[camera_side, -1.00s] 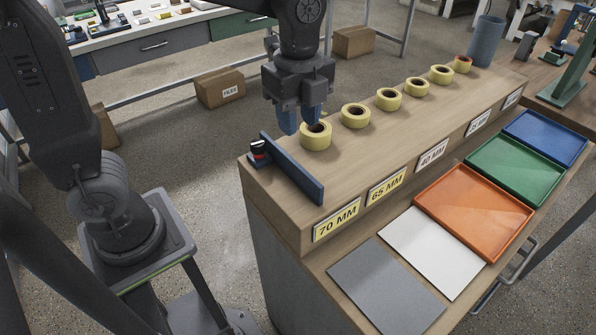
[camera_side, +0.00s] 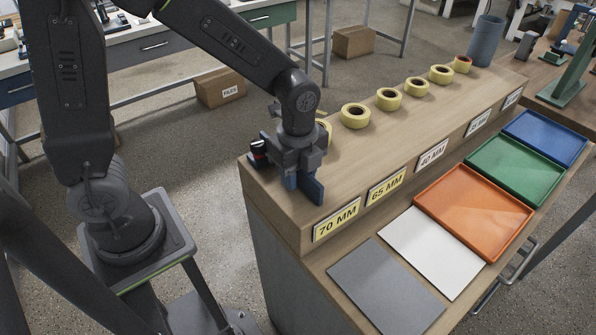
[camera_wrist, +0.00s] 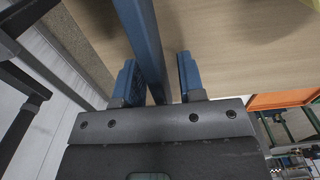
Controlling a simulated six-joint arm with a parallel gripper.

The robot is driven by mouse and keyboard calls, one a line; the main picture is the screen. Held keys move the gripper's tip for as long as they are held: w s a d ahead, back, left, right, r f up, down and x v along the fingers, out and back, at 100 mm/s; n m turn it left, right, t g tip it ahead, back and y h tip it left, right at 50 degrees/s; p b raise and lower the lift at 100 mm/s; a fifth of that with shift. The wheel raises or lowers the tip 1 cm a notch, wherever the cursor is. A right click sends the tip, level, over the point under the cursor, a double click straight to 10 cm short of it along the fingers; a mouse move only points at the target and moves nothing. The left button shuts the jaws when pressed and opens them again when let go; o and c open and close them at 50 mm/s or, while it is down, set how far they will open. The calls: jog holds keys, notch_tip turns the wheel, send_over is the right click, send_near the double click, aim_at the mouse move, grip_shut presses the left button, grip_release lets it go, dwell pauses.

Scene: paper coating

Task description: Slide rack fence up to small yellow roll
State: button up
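The rack fence is a blue bar at the near left end of the wooden rack, in the side view (camera_side: 317,191) and the wrist view (camera_wrist: 143,40). My gripper (camera_wrist: 160,75) is pointed down with its blue fingers on either side of the fence. Gaps show beside the bar in the wrist view, so it looks open around it. In the side view my gripper (camera_side: 291,180) hides the fence's middle. Several yellow rolls stand in a row; the nearest (camera_side: 324,127) is mostly hidden behind my wrist. The farthest roll (camera_side: 463,64) looks smallest and browner.
The wooden rack top (camera_side: 352,160) is clear between the fence and the rolls' front. Size labels (camera_side: 337,220) line the rack front. Orange (camera_side: 473,213), green and blue trays lie below.

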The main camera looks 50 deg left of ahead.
aim_at(324, 169)
jog(key=shift+c, duration=0.5)
grip_shut()
jog(key=shift+w, duration=0.1)
jog(key=w, duration=0.6)
jog(key=shift+w, duration=0.35)
jog(key=shift+o, duration=0.5)
grip_release()
